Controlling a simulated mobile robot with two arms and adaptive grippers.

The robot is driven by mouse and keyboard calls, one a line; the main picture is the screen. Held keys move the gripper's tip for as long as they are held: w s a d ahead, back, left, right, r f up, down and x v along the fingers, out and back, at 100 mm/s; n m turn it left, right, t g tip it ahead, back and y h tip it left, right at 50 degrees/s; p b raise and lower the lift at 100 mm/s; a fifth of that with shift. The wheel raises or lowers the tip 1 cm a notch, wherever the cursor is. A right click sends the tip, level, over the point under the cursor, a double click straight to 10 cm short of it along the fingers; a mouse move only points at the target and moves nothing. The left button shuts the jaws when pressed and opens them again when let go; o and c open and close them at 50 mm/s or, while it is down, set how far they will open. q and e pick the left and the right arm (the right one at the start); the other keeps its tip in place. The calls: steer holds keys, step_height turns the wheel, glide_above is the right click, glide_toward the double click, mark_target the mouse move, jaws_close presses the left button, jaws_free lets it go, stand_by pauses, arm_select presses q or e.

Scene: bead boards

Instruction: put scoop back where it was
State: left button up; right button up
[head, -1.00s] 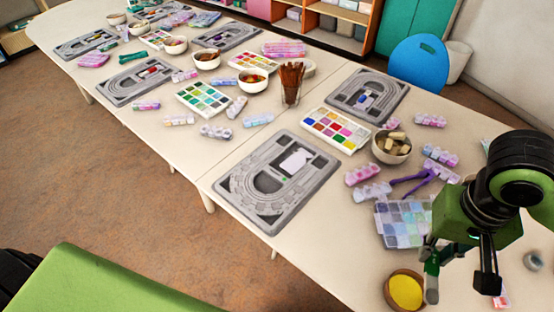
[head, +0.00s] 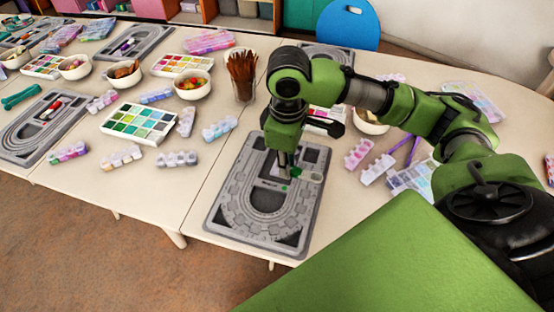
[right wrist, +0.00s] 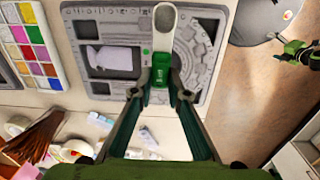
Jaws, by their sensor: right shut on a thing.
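My right gripper (head: 290,176) is over the near grey bead board (head: 225,215), which also shows in the right wrist view (right wrist: 210,75). It is shut on the scoop (head: 313,177). In the right wrist view the scoop (right wrist: 164,22) has a pale rounded end pointing away from my fingers and a green handle between the fingertips. I cannot tell whether the scoop touches the board. What looks like my left gripper (right wrist: 298,52) shows at the right edge of the right wrist view, too small to judge. It is not in the head view.
A cup of brown sticks (head: 242,78) stands behind the board. A green palette (head: 140,122) lies to its left. Pink bead boxes (head: 358,153) and purple pliers (head: 403,150) lie to its right. My right arm hides part of the table.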

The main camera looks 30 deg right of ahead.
steer(key=shift+d+f, duration=0.45)
steer(key=shift+n, duration=0.3)
steer(key=w+f, duration=0.3)
steer(key=w, duration=0.1)
steer(key=w+d+f, duration=0.1)
steer(key=w+f, duration=0.1)
steer(key=w, duration=0.2)
steer(key=w+d+f, duration=0.1)
steer(key=w+f, duration=0.2)
steer(key=w, duration=0.2)
steer(key=shift+f+p, duration=0.35)
steer(key=shift+w+d+f, duration=0.15)
steer(key=shift+w+f, duration=0.4)
steer(key=shift+f, duration=0.05)
arm_select(q)
steer(key=shift+a+r, duration=0.15)
arm_select(e)
steer(key=shift+f, duration=1.55)
steer(key=shift+f, duration=0.1)
steer(key=shift+f, duration=0.15)
steer(key=o, duration=0.8)
steer(key=shift+o, duration=0.2)
